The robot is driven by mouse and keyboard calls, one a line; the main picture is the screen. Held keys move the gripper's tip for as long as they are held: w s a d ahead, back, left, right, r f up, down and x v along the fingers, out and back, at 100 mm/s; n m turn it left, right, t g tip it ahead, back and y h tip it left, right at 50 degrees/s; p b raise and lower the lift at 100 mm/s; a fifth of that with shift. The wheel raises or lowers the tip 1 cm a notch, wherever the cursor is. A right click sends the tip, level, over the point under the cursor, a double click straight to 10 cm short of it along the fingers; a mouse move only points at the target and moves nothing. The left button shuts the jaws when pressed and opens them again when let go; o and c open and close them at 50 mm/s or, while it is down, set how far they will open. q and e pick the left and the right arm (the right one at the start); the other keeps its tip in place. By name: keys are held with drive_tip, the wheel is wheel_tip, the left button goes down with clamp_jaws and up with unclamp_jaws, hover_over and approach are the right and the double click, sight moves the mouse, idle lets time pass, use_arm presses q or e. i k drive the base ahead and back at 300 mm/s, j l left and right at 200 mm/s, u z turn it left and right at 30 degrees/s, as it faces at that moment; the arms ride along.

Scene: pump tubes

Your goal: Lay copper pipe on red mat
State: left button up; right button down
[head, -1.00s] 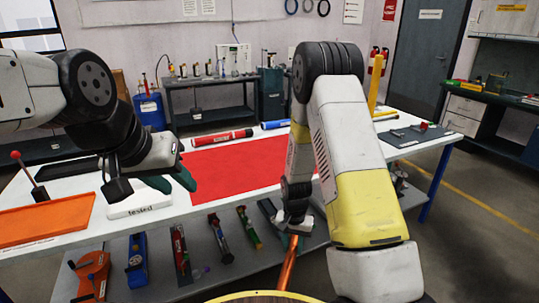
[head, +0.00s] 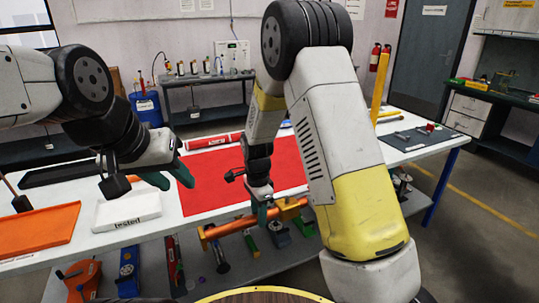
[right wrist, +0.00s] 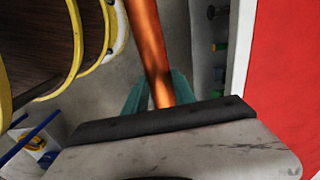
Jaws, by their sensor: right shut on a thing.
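The copper pipe (head: 222,230) is held by my right gripper (head: 264,212), which is shut on it. The pipe lies roughly level in the head view, just in front of the table's near edge, with a fitting at its right end. In the right wrist view the pipe (right wrist: 152,45) runs up between the teal fingers (right wrist: 158,95), with the grey lower area behind it. The red mat (head: 212,178) lies flat on the white table beyond the pipe; my right arm hides part of it. My left gripper (head: 168,180) is empty, fingers apart, by the mat's left edge.
A white tray marked "tested" (head: 125,212) and an orange tray (head: 38,228) are on the table's left. A red tube (head: 214,141) lies behind the mat. A grey mat with small parts (head: 418,137) is on the right. Several pumps stand on the lower shelf.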

sight(286, 168)
drive_tip(key=i, duration=1.2)
